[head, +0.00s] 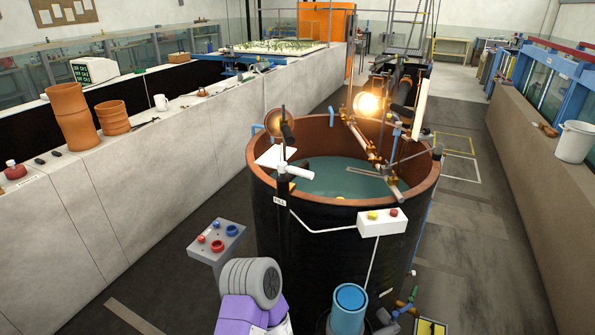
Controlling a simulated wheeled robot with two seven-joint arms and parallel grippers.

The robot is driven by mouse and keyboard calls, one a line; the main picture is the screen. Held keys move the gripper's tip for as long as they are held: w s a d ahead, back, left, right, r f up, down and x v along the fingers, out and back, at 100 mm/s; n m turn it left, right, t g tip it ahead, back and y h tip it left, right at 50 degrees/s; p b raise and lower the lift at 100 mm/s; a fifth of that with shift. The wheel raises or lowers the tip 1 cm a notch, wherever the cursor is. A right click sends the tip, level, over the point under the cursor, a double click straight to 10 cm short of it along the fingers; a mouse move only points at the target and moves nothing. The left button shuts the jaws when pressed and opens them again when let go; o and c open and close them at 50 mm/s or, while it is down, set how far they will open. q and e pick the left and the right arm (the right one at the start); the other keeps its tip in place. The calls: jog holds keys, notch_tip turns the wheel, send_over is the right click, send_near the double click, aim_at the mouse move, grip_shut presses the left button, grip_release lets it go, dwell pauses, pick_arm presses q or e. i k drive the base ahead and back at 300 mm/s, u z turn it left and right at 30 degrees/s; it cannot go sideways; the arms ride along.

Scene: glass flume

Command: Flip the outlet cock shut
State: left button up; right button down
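A round dark tank (330,230) with a copper-brown rim stands in the middle of the head view, with water inside. Low at its right front is a cluster of small fittings. Neither of my grippers can be made out in the head view.
A white box with yellow and red buttons (381,222) hangs on the tank's front. A grey panel with red and blue knobs (216,241) stands left. A blue cylinder (348,308) stands before the tank. Floor is clear to the right (470,260).

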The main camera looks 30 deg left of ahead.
aim_at(395, 314)
jog(key=z, duration=0.7)
jog(key=i, duration=2)
jog(key=u, duration=2.5)
